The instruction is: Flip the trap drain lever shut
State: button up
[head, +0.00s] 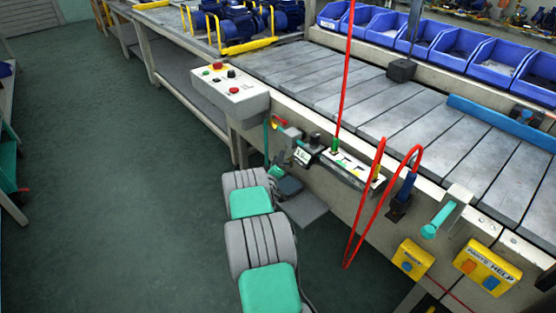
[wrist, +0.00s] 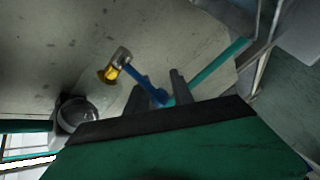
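In the wrist view a small valve has a metal body with a yellow brass end (wrist: 108,75). A blue lever (wrist: 142,83) slants from it down and right toward my gripper (wrist: 158,83). My gripper's two dark fingers stand apart, one on each side of the lever's lower end in the picture. I cannot tell whether either finger touches it. In the head view my gripper (head: 283,168) is low beside the line's front, below a grey fitting (head: 291,133). The blue lever cannot be made out there.
A dark round bowl (wrist: 77,114) is left of the valve, and a teal pipe (wrist: 215,68) runs on the right. A control box (head: 230,92), a red hose (head: 362,215) and the conveyor (head: 335,85) are nearby.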

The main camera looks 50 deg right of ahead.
jog(key=shift+c, duration=0.6)
grip_shut()
jog(key=g+b, duration=0.1)
jog(key=b, duration=0.2)
jog(key=shift+d+m+h, duration=0.15)
jog(key=shift+m+h, duration=0.15)
jog(key=shift+m, duration=0.1)
jog(key=shift+o, duration=0.6)
grip_release()
